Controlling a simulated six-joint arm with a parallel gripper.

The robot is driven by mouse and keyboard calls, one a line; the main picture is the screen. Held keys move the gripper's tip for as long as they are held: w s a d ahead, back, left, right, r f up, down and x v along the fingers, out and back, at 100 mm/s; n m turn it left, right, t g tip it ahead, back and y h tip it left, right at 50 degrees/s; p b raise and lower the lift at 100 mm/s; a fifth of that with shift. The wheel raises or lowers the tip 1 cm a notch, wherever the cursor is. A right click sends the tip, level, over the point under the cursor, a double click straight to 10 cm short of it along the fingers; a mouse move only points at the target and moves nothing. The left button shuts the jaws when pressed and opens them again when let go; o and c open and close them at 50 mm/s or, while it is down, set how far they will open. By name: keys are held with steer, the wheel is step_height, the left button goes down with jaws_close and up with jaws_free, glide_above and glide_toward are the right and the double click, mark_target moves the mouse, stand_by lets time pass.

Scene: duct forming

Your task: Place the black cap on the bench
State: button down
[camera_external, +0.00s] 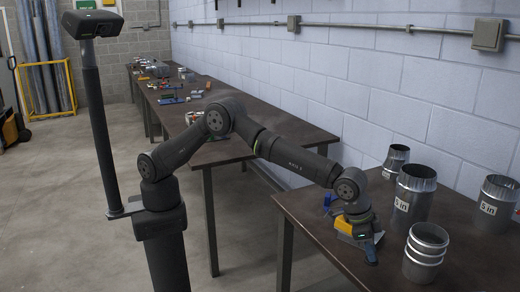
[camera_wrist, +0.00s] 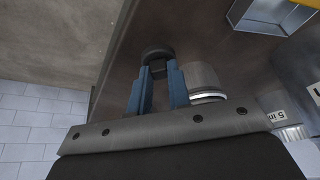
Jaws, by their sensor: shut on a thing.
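The black cap (camera_wrist: 158,53) is a dark round piece between the tips of my gripper's blue fingers in the wrist view. My gripper (camera_wrist: 157,72) is shut on it. In the external view my gripper (camera_external: 366,248) points down over the near left part of the dark bench (camera_external: 306,220). The cap cannot be made out clearly there. Whether it touches the bench top cannot be told.
Several silver duct pieces stand on the bench right of my gripper, including a ribbed one (camera_external: 426,252) close by and a tall one (camera_external: 412,193). A silver cylinder (camera_wrist: 203,80) is just right of the fingers.

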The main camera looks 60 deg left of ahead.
steer(key=shift+w+f, duration=0.55)
steer(key=shift+w, duration=0.35)
steer(key=shift+f, duration=2)
steer(key=shift+f, duration=0.2)
steer(key=c, duration=1.3)
jaws_free()
steer(key=shift+c, duration=0.2)
steer(key=shift+r, duration=0.1)
